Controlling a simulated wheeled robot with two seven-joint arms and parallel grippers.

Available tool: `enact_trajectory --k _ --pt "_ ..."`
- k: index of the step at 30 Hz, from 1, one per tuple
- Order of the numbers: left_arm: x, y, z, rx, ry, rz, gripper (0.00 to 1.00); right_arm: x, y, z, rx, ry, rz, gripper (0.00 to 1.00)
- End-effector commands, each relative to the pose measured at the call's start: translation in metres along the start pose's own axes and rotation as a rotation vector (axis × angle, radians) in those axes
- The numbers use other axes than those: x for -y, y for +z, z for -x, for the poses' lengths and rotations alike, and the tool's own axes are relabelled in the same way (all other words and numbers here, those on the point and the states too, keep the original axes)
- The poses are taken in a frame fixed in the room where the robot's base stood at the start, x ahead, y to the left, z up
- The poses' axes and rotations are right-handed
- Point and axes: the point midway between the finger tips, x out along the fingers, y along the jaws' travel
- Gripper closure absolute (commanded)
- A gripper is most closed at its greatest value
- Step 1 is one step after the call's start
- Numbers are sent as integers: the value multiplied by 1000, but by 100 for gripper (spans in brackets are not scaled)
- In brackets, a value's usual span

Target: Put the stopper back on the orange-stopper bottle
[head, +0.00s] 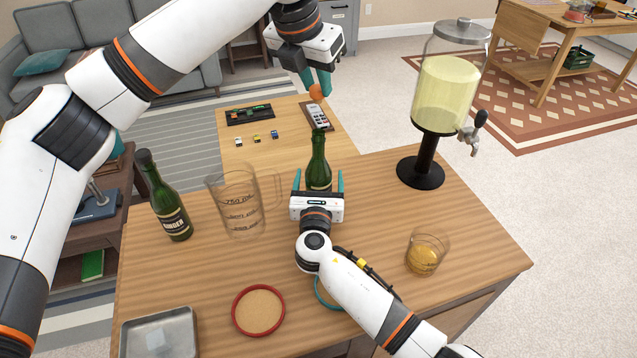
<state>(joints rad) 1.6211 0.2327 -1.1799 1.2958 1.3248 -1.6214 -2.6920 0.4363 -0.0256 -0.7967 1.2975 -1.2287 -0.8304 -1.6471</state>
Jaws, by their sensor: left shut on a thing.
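My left gripper (318,88) hangs at the top middle, shut on the orange stopper (316,93). The stopper is above the green bottle and clear of it in the picture. The green bottle (319,160) stands upright on the wooden counter, its mouth uncovered. My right gripper (318,178) is low in front of this bottle, with one teal finger on each side of it. Small gaps show between fingers and glass, so it looks open. The bottle's lower body is hidden behind the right gripper.
A dark-topped green bottle (168,205) and a measuring jug (238,205) stand left. A drink dispenser (421,172) stands at the back right, a glass (426,254) at the right. A red-rimmed coaster (236,318) and metal tray (181,316) lie in front. A low table (235,150) is behind.

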Motion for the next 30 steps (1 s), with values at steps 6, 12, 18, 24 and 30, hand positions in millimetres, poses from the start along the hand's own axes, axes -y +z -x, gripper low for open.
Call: enact_trajectory --k 6,12,18,24,30 --pt "0 0 0 0 0 0 96 0 0 0 0 0 0 53" --pt "0 0 0 0 0 0 96 0 0 0 0 0 0 86" --pt "0 6 -16 1 2 -1 96 0 0 0 0 0 0 87" --pt "0 16 -41 -6 1 0 96 0 0 0 0 0 0 87" --pt "0 17 -46 -11 1 0 96 0 0 0 0 0 0 87"
